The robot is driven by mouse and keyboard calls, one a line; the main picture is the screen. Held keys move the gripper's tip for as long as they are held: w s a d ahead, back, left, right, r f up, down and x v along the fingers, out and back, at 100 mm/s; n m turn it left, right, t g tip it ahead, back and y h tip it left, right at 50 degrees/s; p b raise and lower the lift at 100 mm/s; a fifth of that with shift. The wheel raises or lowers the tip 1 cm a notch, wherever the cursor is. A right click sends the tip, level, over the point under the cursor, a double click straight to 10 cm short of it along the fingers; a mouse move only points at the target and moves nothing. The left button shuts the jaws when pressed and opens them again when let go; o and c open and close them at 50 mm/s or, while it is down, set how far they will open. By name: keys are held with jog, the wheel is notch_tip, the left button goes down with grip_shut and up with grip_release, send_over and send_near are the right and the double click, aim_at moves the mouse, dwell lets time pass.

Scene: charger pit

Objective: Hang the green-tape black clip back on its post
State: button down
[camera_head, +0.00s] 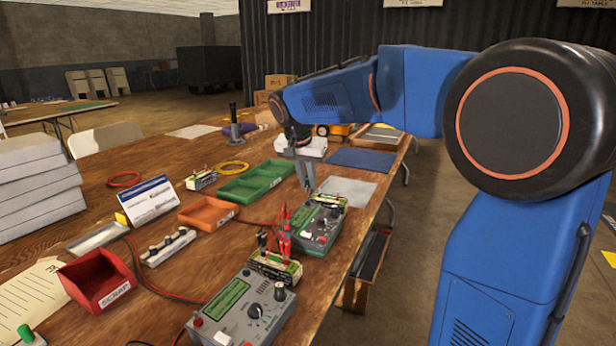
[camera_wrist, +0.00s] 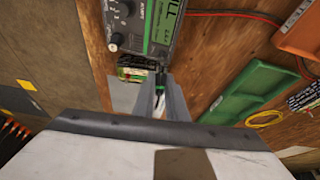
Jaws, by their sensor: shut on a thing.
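My gripper (camera_head: 310,188) points down just above a battery (camera_head: 328,201) behind the far charger (camera_head: 317,230). In the wrist view, my gripper (camera_wrist: 161,85) is shut on a small dark clip with green on it (camera_wrist: 161,74), seen between the fingertips. The clip is mostly hidden by the fingers. The battery (camera_wrist: 136,68) lies beside it, next to the charger (camera_wrist: 143,25); I cannot tell whether the clip touches the battery. A white strip with several short pegs (camera_head: 168,246) lies on the table at left. I cannot tell which post is the clip's own.
The table's right edge is close.

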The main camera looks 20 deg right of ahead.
jog(key=shift+f, duration=1.2)
jog(key=shift+f, duration=0.2)
dwell(1.1)
jog(key=c, duration=1.7)
grip_release()
jog(key=shift+o, duration=1.1)
jog(key=shift+r, duration=3.75)
